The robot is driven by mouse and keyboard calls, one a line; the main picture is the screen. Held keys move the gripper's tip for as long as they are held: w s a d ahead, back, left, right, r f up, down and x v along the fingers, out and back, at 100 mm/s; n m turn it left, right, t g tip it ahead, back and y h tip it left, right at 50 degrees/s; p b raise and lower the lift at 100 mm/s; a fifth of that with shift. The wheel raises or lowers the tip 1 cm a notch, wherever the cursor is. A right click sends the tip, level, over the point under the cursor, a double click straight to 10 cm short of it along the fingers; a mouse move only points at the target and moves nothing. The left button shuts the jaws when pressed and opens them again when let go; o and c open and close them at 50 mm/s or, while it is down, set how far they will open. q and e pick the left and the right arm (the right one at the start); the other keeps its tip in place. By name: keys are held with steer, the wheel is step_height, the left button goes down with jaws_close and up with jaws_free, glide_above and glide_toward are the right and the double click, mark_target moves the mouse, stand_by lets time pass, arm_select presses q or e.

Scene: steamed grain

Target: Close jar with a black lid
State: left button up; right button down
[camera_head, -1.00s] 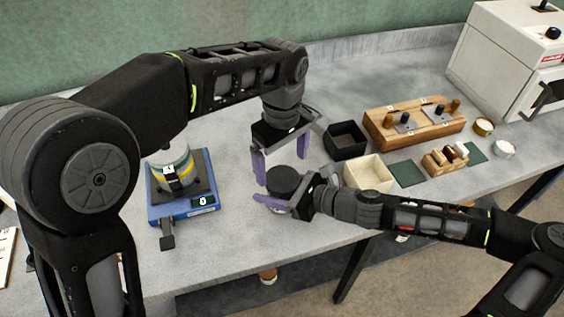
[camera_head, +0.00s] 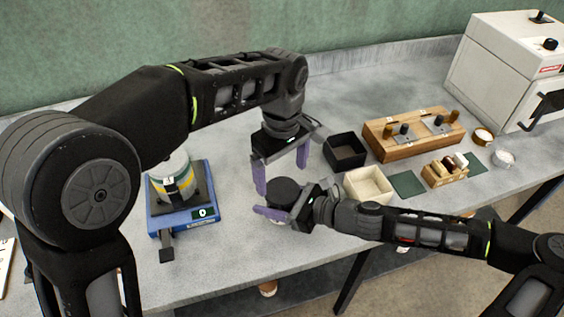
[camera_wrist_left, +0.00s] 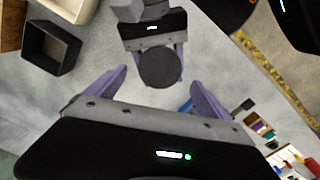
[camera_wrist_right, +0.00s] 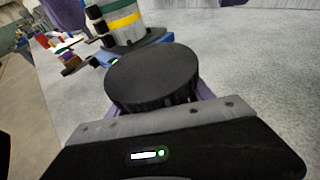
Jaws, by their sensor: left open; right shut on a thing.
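My left gripper (camera_head: 281,180) is open and empty above the lid, pointing down. In the left wrist view the lid (camera_wrist_left: 160,68) lies between and beyond its spread fingers, apart from them.
A black box (camera_head: 345,150), a cream box (camera_head: 368,187) and a wooden block (camera_head: 414,133) lie to the right. A white oven (camera_head: 505,70) stands at the far right. The bench's front edge is close.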

mark_target(282, 190)
arm_select(q)
steer(key=shift+f, duration=2.6)
steer(key=shift+c, duration=0.3)
steer(key=c, duration=1.4)
steer(key=o, duration=1.5)
steer(key=shift+r, duration=2.3)
steer(key=shift+o, duration=0.7)
steer(key=shift+r, duration=0.1)
step_height(282, 190, up, 7)
steer(key=shift+r, duration=0.15)
